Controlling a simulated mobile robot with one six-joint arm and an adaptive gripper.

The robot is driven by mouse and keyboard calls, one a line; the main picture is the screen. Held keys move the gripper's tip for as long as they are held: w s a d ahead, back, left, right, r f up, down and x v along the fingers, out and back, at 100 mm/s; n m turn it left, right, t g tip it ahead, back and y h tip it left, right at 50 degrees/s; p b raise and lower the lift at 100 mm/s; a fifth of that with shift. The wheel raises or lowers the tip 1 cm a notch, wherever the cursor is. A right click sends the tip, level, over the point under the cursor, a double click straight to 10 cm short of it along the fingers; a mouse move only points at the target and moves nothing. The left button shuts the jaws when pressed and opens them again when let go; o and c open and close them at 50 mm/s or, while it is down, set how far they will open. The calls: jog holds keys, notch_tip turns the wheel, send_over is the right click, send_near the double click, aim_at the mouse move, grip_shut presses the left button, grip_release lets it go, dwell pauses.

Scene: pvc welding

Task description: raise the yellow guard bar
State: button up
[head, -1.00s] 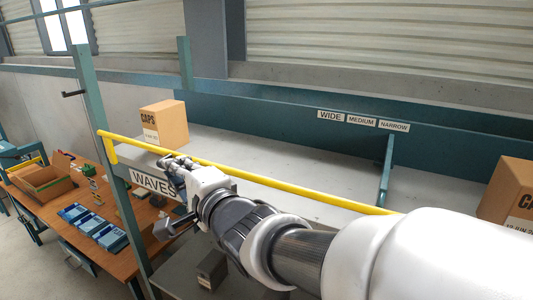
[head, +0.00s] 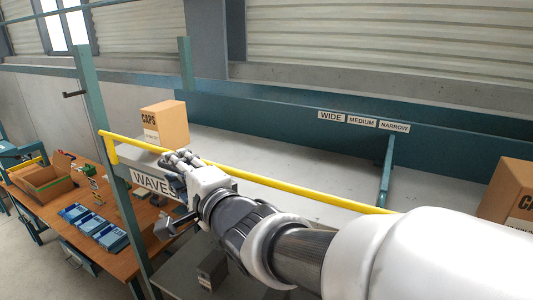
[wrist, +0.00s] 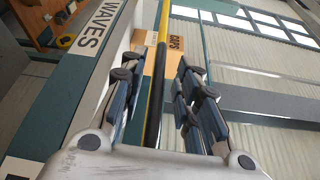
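The yellow guard bar (head: 285,187) runs slantwise across the front of the grey shelf, from the green post at left down to the right behind my arm. My gripper (head: 178,163) is at the bar's left part, just above the WAVES sign. In the wrist view, the yellow bar (wrist: 161,35) with a black section passes between the two sets of fingers of my gripper (wrist: 155,80). The fingers are spread, with visible gaps on both sides of the bar. Whether any finger touches it I cannot tell.
A CAPS box (head: 165,125) stands on the shelf (head: 300,160) just behind the gripper. The WAVES sign (head: 152,184) is below it. Another box (head: 510,192) is at right. A green post (head: 95,110) rises left of the gripper.

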jog(key=v, duration=1.2)
